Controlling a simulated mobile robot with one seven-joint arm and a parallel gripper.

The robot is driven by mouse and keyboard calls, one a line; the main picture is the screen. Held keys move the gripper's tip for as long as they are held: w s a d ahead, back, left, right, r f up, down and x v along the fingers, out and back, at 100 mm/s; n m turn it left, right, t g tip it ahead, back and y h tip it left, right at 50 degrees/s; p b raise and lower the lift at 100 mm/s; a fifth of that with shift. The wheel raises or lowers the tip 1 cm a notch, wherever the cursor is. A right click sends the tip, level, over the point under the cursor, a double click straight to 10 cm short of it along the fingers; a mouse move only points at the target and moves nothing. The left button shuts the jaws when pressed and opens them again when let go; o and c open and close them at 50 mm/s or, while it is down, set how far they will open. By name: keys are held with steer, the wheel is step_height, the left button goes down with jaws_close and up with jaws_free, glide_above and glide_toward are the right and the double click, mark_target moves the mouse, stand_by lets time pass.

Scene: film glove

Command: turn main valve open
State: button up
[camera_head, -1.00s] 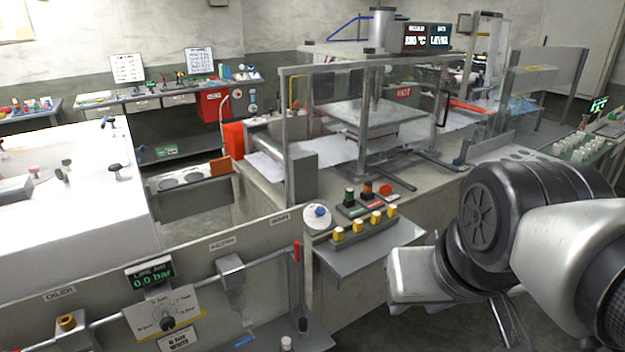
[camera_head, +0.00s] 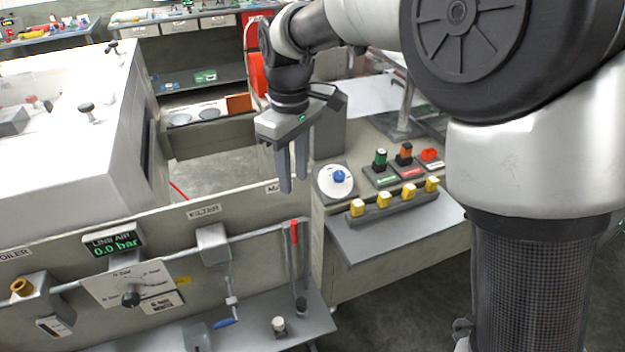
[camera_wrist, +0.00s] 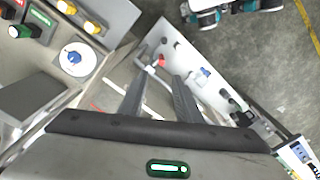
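The main valve has a red upright lever (camera_head: 294,232) at the right end of the grey air pipe, under a partly hidden label beginning "MA" (camera_head: 275,188). The red lever top also shows in the wrist view (camera_wrist: 160,61), beyond the gap between my fingers. My gripper (camera_head: 292,188) is open and empty, pointing down above the panel's right end, apart from the lever. Its two spread fingers show in the wrist view (camera_wrist: 158,82). The line air display (camera_head: 114,243) reads 0.0 bar.
A filter (camera_head: 213,245) and a dial with a black knob (camera_head: 131,298) sit left along the pipe. A blue knob (camera_head: 339,176), push buttons and yellow-topped items (camera_head: 386,200) stand on the bench at right. My arm hides much of the right side.

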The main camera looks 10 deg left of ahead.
mark_target(295, 241)
steer(key=f, duration=1.7)
steer(key=shift+s+a+f+b, duration=0.1)
steer(key=shift+a+f+b, duration=0.1)
steer(key=shift+f+b, duration=0.15)
steer(key=shift+c, duration=0.3)
jaws_close()
